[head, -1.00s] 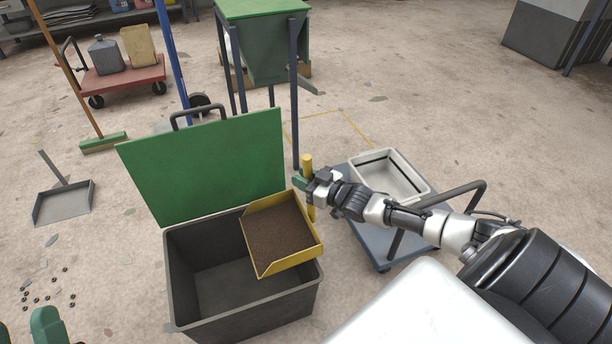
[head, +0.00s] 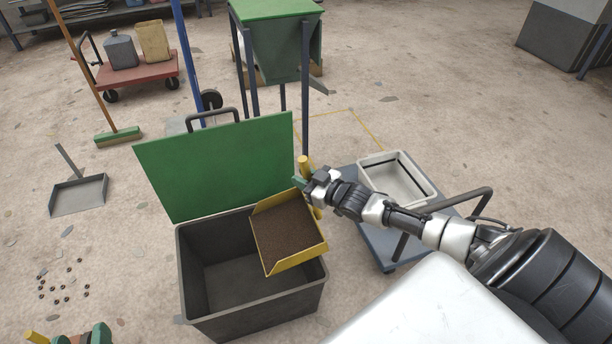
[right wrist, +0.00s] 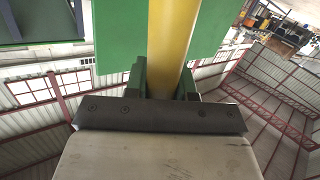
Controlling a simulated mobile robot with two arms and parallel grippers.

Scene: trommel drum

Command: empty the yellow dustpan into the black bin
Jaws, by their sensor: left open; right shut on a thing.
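The yellow dustpan (head: 314,257) is held over the right part of the open black bin (head: 260,316). A layer of dark brown grains (head: 286,230) lies in the pan. The bin's green lid (head: 220,165) stands raised at its back, and the visible inside of the bin looks empty. My right gripper (head: 308,184) is shut on the pan's yellow handle, which shows between the green fingers in the right wrist view (right wrist: 172,50). My left gripper (head: 82,336) is open at the bottom left edge, mostly cut off.
A blue cart (head: 370,238) with a grey tray (head: 424,196) stands right of the bin. A green hopper (head: 280,55) stands behind. A grey dustpan (head: 78,196), a broom (head: 118,137) and several small dark bits (head: 62,286) are on the floor at left.

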